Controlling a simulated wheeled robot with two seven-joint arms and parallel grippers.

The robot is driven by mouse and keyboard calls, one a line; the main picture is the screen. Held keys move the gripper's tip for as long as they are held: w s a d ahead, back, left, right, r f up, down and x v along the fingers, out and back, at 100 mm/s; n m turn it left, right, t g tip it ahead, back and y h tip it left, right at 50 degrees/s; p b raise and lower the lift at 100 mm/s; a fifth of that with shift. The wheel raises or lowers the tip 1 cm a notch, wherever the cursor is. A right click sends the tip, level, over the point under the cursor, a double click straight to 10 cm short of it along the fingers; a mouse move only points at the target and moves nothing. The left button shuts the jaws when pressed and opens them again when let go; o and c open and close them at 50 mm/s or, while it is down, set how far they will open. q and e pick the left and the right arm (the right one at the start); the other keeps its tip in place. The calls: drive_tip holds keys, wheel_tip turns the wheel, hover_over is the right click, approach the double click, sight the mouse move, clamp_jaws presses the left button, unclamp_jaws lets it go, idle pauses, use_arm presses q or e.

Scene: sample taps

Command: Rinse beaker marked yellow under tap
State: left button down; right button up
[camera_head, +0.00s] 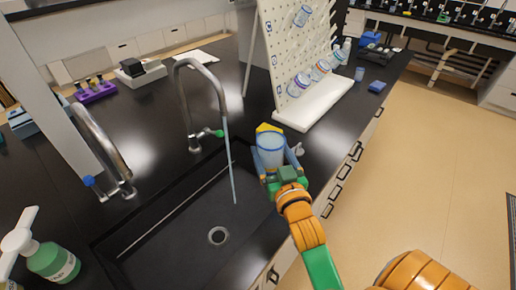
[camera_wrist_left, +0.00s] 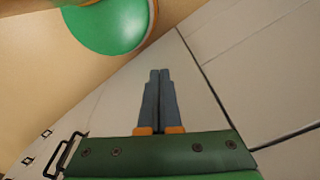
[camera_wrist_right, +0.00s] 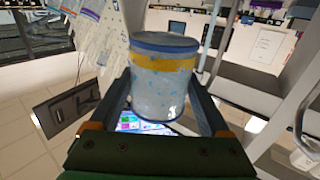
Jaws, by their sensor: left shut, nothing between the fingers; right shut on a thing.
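My right gripper (camera_head: 271,158) is shut on the beaker marked yellow (camera_head: 269,145), near the sink's right edge. In the right wrist view the beaker (camera_wrist_right: 163,85) shows a yellow band, a blue rim and bluish specks, between the fingers of the gripper (camera_wrist_right: 162,95). The tap with the green handle (camera_head: 187,85) has a thin water stream (camera_head: 230,165) falling into the black sink (camera_head: 175,240). The beaker is to the right of the stream, apart from it. My left gripper (camera_wrist_left: 160,75) is shut and empty in the left wrist view, outside the head view.
A second tap with a blue handle (camera_head: 100,140) stands at the left. A green soap bottle (camera_head: 50,260) is at the lower left. A white pegboard rack (camera_head: 290,50) with several beakers stands behind the beaker. A purple rack (camera_head: 95,92) sits at the back left.

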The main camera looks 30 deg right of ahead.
drive_tip(key=c, duration=0.4)
drive_tip(key=shift+w+a+f+n+y, duration=0.2)
drive_tip(key=shift+w+a+n+y, duration=0.1)
drive_tip(key=shift+a+y, duration=0.15)
drive_tip(key=a+f+m+y+b, duration=0.1)
drive_tip(key=a+f+y+b, duration=0.1)
drive_tip(key=a+f+y, duration=0.1)
drive_tip(key=w+a+f+m+y+b, duration=0.1)
drive_tip(key=a+f+y+b, duration=0.2)
drive_tip(key=a, duration=0.3)
drive_tip(key=a+f+m+y+b, duration=0.1)
drive_tip(key=a+f+y+b, duration=0.2)
drive_tip(key=a+f+y, duration=0.1)
drive_tip(key=shift+w+a+m, duration=0.4)
drive_tip(key=shift+a, duration=0.3)
drive_tip(key=m, duration=0.3)
drive_tip(key=shift+r, duration=0.1)
drive_tip(key=shift+c, duration=0.2)
drive_tip(key=m, duration=0.4)
drive_tip(key=shift+a+r+m, duration=0.1)
drive_tip(key=shift+r+m, duration=0.15)
drive_tip(key=shift+m, duration=0.15)
